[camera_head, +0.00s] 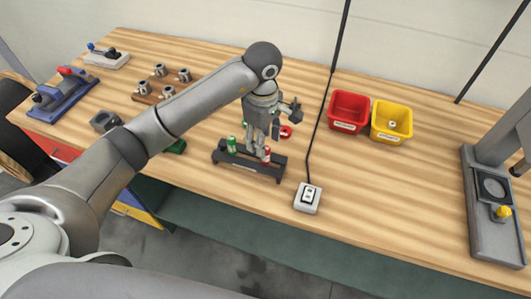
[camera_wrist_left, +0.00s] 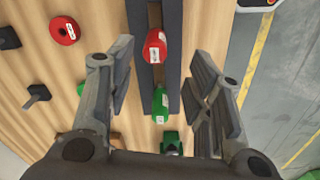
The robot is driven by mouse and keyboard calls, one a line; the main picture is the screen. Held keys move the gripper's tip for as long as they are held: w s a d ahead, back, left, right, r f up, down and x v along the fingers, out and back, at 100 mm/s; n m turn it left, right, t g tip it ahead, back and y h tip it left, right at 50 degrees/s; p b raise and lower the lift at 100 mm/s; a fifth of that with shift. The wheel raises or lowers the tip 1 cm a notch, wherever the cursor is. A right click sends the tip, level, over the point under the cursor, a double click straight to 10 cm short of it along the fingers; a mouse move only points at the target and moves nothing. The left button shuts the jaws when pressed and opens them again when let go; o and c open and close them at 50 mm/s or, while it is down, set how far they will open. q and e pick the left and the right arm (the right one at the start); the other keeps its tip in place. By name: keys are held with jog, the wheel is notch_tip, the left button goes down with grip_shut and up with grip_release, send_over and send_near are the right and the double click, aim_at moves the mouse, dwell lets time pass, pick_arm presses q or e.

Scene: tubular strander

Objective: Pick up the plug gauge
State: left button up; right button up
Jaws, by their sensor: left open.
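The plug gauge, with a green end (camera_head: 231,144) and a red end (camera_head: 266,155), rests in a dark stand (camera_head: 271,168) near the table's front edge. In the left wrist view its red end (camera_wrist_left: 155,46) and green end (camera_wrist_left: 161,103) line up along the dark stand (camera_wrist_left: 174,60); the part between them is dark and hard to make out. My left gripper (camera_head: 256,146) points down over the stand, its arm coming from the left. In the left wrist view the gripper (camera_wrist_left: 160,58) is open, with one finger on each side of the gauge. My right gripper is not in view.
A red ring (camera_head: 286,131) lies just behind the stand. A white switch box (camera_head: 307,197) with a cable stands to the right. Red (camera_head: 348,112) and yellow (camera_head: 391,122) bins stand behind. A grey press (camera_head: 485,205) is at far right. The table's middle right is clear.

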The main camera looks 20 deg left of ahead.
aim_at(266, 157)
pick_arm(q)
jog(key=shift+d+f+p, duration=0.15)
jog(key=shift+f+p, duration=0.2)
jog(key=shift+f, duration=0.05)
jog(key=f, duration=0.1)
jog(key=f+p, duration=0.1)
jog(key=f, duration=0.1)
jog(key=shift+w+d+f+p, duration=0.1)
jog(key=shift+w+f+p, duration=0.15)
jog(key=shift+p, duration=0.05)
jog(key=shift+f, duration=0.35)
jog(key=shift+c, duration=0.3)
grip_shut()
